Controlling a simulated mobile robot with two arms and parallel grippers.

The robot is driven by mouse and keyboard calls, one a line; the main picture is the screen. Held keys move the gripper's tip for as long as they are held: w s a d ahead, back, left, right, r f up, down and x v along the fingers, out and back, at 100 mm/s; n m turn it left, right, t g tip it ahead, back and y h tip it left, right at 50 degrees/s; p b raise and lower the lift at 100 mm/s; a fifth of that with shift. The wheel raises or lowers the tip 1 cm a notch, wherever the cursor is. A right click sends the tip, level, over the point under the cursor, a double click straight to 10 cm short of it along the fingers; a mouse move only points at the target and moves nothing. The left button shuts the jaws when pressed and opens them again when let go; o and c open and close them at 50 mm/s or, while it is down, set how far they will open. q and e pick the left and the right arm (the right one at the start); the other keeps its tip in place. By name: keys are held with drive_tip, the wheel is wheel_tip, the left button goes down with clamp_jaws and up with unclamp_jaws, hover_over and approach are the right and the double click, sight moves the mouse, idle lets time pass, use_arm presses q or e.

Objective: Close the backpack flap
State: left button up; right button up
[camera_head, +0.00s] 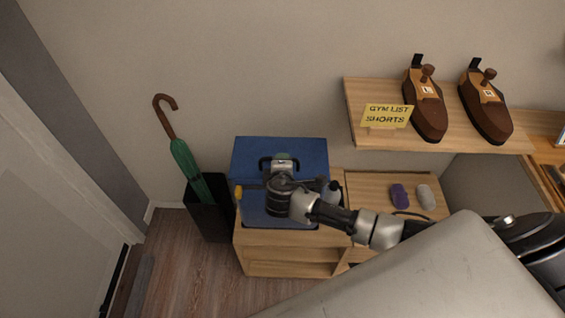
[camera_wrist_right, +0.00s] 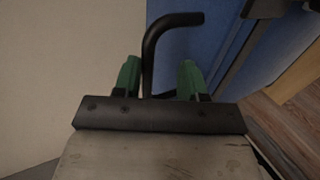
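The blue backpack (camera_head: 258,212) stands on a low wooden cabinet against the wall. Its blue flap (camera_head: 308,150) stands raised at the back, with a black handle (camera_head: 264,163) on it. My right gripper (camera_head: 282,160) reaches in from the right, over the backpack and at the handle. In the right wrist view, the two green fingertips of the gripper (camera_wrist_right: 160,78) are apart. The bent black handle (camera_wrist_right: 160,35) comes down between them, closer to the left finger, and blue fabric lies beyond. My right wrist hides much of the bag's opening. My left gripper is not in view.
A green umbrella (camera_head: 190,168) leans in a black stand (camera_head: 208,222) left of the cabinet (camera_head: 285,255). A wall shelf (camera_head: 365,130) at upper right holds two brown shoe-shaped objects and a yellow sign (camera_head: 387,115). Purple (camera_head: 399,195) and grey (camera_head: 426,197) items lie below it.

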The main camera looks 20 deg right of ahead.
drive_tip(key=shift+w+r, duration=0.1)
idle(0.3)
drive_tip(key=v, duration=1)
drive_tip(key=shift+s+b, duration=0.35)
drive_tip(key=shift+a+r, duration=0.1)
drive_tip(key=s+d+f+m+g+y, duration=0.1)
drive_tip(key=s+d+f+g, duration=0.2)
drive_tip(key=f, duration=1)
drive_tip(key=s+d+f+m+g+y, duration=0.1)
drive_tip(key=s+f+g+y, duration=0.2)
drive_tip(key=f, duration=0.9)
drive_tip(key=s+f+m+g, duration=0.1)
drive_tip(key=s+f+m, duration=0.1)
drive_tip(key=s+f, duration=0.4)
drive_tip(key=s+d+f+m+g+y, duration=0.1)
drive_tip(key=s+f, duration=0.4)
drive_tip(key=s, duration=1)
drive_tip(key=s+f+m+g, duration=0.2)
drive_tip(key=s+f+m, duration=0.3)
drive_tip(key=s, duration=0.5)
drive_tip(key=shift+s+d+f+y, duration=0.3)
drive_tip(key=shift+s+f, duration=0.1)
drive_tip(key=shift+f, duration=0.4)
